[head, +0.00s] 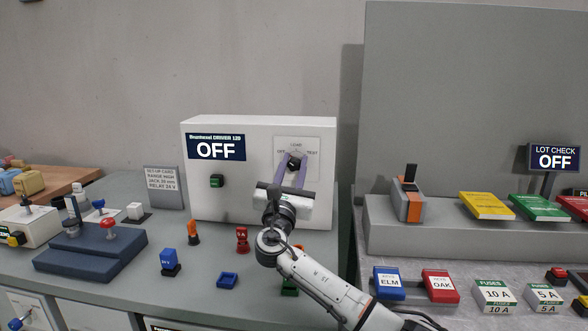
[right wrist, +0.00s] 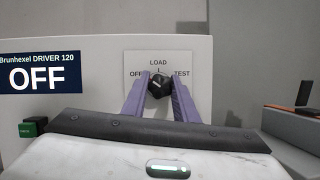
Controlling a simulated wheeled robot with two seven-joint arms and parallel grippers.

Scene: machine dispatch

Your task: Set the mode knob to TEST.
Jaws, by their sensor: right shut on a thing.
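The mode knob (head: 293,164) is a small black knob on a plate marked OFF, LOAD and TEST, on the front of the white Brunhexel DRIVER 120 box (head: 225,207). The box's display (head: 216,148) reads OFF. My right gripper (head: 295,158) reaches the knob from the front, its purple fingers shut on its two sides. In the right wrist view the knob (right wrist: 158,86) sits between the fingertips (right wrist: 159,80), below the LOAD label. I cannot tell for sure which mark the knob points to. My left gripper is not in view.
A green button (head: 216,181) is on the box's left side. A grey stand (head: 440,235) with an orange-grey device and boxes is at the right.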

